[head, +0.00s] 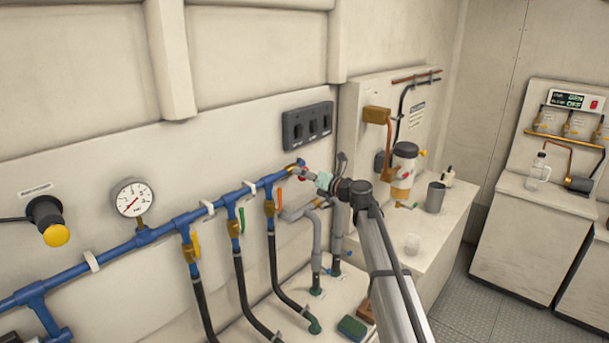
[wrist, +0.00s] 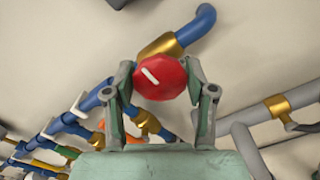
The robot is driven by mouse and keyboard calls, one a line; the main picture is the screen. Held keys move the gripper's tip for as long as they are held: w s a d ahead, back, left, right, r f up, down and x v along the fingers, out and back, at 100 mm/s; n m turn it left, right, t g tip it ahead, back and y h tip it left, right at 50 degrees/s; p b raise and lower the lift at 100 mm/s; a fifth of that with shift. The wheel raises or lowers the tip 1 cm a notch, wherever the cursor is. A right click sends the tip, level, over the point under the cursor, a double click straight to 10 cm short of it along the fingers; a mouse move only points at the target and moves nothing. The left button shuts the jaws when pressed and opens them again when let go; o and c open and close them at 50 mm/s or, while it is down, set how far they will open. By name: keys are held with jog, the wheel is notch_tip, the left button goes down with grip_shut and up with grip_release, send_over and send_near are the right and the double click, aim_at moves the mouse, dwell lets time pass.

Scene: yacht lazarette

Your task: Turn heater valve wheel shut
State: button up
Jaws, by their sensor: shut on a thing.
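The valve wheel (wrist: 160,77) is a red round knob with a white mark, seen face-on in the wrist view. The white mark slants from upper left to lower right. Behind it a brass valve body (wrist: 160,47) joins a blue pipe. My gripper (wrist: 160,85) has one finger on each side of the wheel and is shut on it. In the head view my gripper (head: 310,175) is at the right end of the blue pipe (head: 160,229), where the wheel is mostly hidden by the gripper.
Several branches with coloured levers, such as a green lever (head: 241,219), hang left of my gripper. Grey pipes (head: 316,240) run just below it. A black switch panel (head: 307,126) is on the wall above. A counter with a metal cup (head: 435,197) stands to the right.

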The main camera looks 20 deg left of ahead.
jog(key=o, duration=1.2)
jog(key=shift+c, duration=0.2)
jog(key=shift+d, duration=0.1)
jog(key=v, duration=1.1)
jog(key=shift+s+d, duration=0.2)
jog(key=shift+d, duration=0.15)
